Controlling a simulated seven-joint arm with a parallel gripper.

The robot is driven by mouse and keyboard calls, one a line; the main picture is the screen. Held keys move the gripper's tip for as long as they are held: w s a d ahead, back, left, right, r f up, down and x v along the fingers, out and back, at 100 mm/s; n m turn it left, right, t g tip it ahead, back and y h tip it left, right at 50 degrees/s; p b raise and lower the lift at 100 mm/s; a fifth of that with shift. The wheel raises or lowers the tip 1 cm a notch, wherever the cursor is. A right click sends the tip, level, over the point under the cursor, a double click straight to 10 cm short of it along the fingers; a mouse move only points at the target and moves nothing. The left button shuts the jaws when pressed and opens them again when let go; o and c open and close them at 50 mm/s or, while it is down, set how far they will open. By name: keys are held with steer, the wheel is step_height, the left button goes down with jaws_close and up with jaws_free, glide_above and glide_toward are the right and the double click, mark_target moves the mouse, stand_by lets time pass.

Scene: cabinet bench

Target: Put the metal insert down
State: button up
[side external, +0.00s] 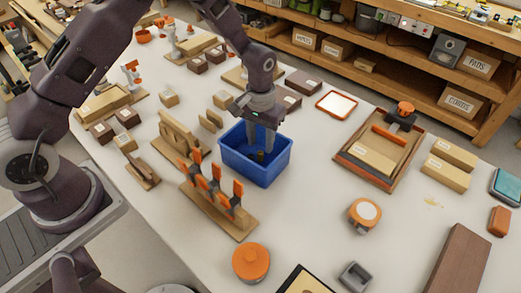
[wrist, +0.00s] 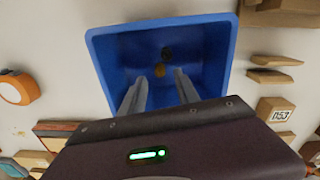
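A blue bin (side external: 256,170) stands on the white bench, and it fills the upper middle of the wrist view (wrist: 110,42).
A wooden rack with orange clamps (side external: 215,195) stands in front of the bin. A wooden stand (side external: 177,138) is to its left. A wooden tray (side external: 380,150) and an orange round container (side external: 364,214) lie to the right. Bare bench surrounds the bin's right side.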

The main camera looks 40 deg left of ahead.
step_height(320, 180, up, 8)
step_height(320, 180, up, 8)
steer(key=t, duration=0.1)
glide_above(260, 153)
steer(key=s+a, duration=0.1)
steer(key=s, duration=0.2)
steer(key=s+a+r+m+t, duration=0.1)
steer(key=s+a+r+t, duration=0.1)
steer(key=s+r, duration=0.7)
steer(key=s+a+r+m+t, duration=0.1)
steer(key=s+r, duration=0.3)
steer(key=s, duration=1.1)
steer(key=shift+s+t, duration=0.35)
steer(key=shift+t, duration=0.45)
steer(key=shift+r, duration=0.15)
stand_by(3.5)
